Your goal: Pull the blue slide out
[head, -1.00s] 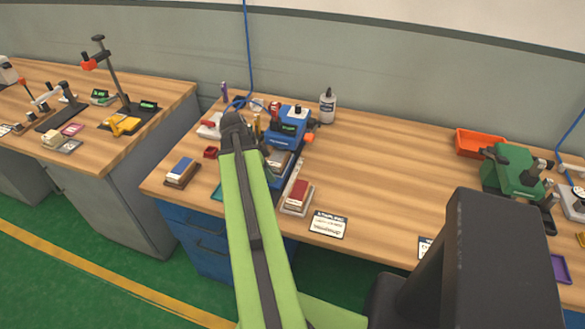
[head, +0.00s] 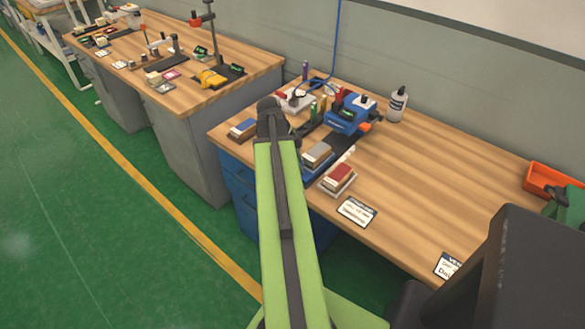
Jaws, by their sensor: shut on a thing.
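The blue machine (head: 348,112) stands near the back of the bench. The blue slide (head: 318,166) extends from its front toward the bench's near edge, with a brown-topped pale block (head: 317,154) on it. My green arm reaches up from the bottom, and its dark end joint (head: 271,108) is left of the slide. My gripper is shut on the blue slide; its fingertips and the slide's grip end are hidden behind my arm.
A red-topped block on a grey tray (head: 339,182) is close to the slide's right. A blue-topped block (head: 243,128) lies to the left. A white card (head: 357,211), a bottle (head: 397,104) and an orange bin (head: 553,183) are also on the bench. The bench's middle right is clear.

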